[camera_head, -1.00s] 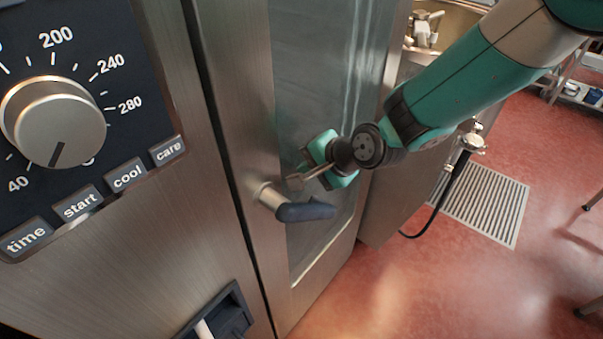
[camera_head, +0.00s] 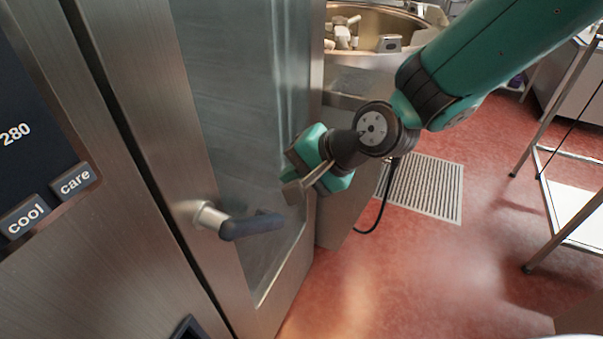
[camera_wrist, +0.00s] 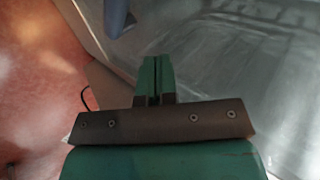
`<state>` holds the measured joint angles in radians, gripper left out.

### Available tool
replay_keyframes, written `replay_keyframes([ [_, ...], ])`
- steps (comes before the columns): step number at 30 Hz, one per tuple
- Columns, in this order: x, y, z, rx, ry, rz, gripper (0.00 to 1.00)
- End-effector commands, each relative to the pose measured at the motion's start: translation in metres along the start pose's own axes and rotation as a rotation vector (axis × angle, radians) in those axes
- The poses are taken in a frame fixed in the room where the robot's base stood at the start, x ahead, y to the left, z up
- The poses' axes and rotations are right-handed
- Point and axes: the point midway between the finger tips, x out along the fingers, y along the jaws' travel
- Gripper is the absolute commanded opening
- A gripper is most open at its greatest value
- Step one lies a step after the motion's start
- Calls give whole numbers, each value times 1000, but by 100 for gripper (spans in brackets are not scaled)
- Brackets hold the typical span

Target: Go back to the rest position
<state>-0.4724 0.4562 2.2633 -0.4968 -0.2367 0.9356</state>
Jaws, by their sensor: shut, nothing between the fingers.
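My gripper (camera_head: 292,190) is in front of the oven door's glass, to the upper right of the dark door handle (camera_head: 250,226), and apart from it as far as I can tell. In the wrist view my gripper's green fingers (camera_wrist: 155,65) are together with nothing between them. The door handle (camera_wrist: 117,18) shows at the top of the wrist view, left of the fingertips. The tall steel oven door (camera_head: 180,120) with its long glass pane appears closed in its frame.
The oven control panel (camera_head: 35,150) is at the left. A round steel kettle (camera_head: 385,22) stands behind the door. A floor grate (camera_head: 428,188) lies in the red floor (camera_head: 400,270). A metal-legged table (camera_head: 548,150) stands at the right. The floor between is clear.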

Motion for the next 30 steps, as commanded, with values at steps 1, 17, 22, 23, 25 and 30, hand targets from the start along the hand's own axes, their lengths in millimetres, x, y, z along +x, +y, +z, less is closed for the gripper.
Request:
replay_keyframes([
  [1,-6,0,-1,0,3,-3,0],
  [17,-82,7,17,-265,-55,104,0],
  [22,-156,35,49,-612,-175,244,0],
  [23,-167,41,56,-666,-200,265,0],
  [25,-189,54,69,-774,-255,307,0],
  [30,-220,74,89,-926,-348,361,0],
])
